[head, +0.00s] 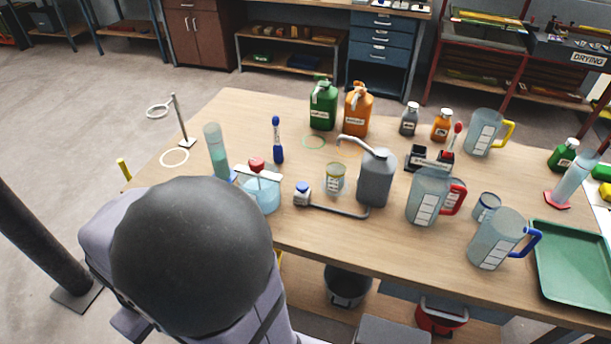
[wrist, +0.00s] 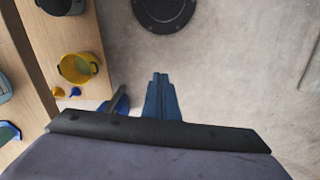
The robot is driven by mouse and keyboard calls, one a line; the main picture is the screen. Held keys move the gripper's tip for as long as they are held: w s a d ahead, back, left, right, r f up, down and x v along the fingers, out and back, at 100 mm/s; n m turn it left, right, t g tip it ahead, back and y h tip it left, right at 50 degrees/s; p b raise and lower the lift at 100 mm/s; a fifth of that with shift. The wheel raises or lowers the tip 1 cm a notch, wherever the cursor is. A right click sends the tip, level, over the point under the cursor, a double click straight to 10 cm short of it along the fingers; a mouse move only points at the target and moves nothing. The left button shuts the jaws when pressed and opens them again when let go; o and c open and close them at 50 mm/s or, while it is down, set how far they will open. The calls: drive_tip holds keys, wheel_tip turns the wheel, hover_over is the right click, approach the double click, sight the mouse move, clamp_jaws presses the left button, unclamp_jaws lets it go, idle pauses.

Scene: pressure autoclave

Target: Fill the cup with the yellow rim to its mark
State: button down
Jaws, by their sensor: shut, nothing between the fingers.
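The cup with the yellow rim (head: 335,179) stands upright on the wooden table, left of a grey can (head: 376,178) with a curved spout. The cup has a pale label; its liquid level and mark are too small to read. In the wrist view, my gripper (wrist: 159,77) shows as slim blue fingers, close together and empty, over the floor. The cup is not in that view. In the head view, my arm fills the lower left and the fingers are hidden.
A blue-rimmed cup (head: 487,206), a red-handled jug (head: 426,198), a blue-handled jug (head: 494,240) and a yellow-handled jug (head: 484,132) stand to the right. Green (head: 323,106) and orange (head: 358,110) canisters stand behind. A green tray (head: 575,262) lies at far right.

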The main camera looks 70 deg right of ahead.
drive_tip(key=s+d+r+m+p, duration=0.1)
drive_tip(key=s+d+m, duration=0.25)
drive_tip(key=d, duration=0.65)
drive_tip(key=s+d+r+m+p, duration=0.1)
drive_tip(key=s+d+r+m, duration=0.3)
drive_tip(key=d, duration=0.7)
drive_tip(key=s+d+f+m+p, duration=0.15)
drive_tip(key=d+m, duration=0.35)
drive_tip(key=d, duration=0.5)
drive_tip(key=d+r+m+h, duration=0.3)
drive_tip(key=d+r, duration=0.8)
drive_tip(key=d, duration=0.1)
drive_tip(key=shift+s+d+b, duration=0.15)
drive_tip(key=shift+s+b, duration=0.2)
drive_tip(key=shift+s, duration=0.1)
drive_tip(key=shift+m, duration=0.25)
drive_tip(key=shift+f, duration=0.1)
drive_tip(key=p, duration=0.5)
hover_over(303, 184)
drive_tip(key=a, duration=0.1)
wheel_tip(303, 184, down, 12)
drive_tip(key=shift+a+f, duration=0.1)
drive_tip(key=shift+a, duration=0.05)
drive_tip(key=shift+f, duration=0.6)
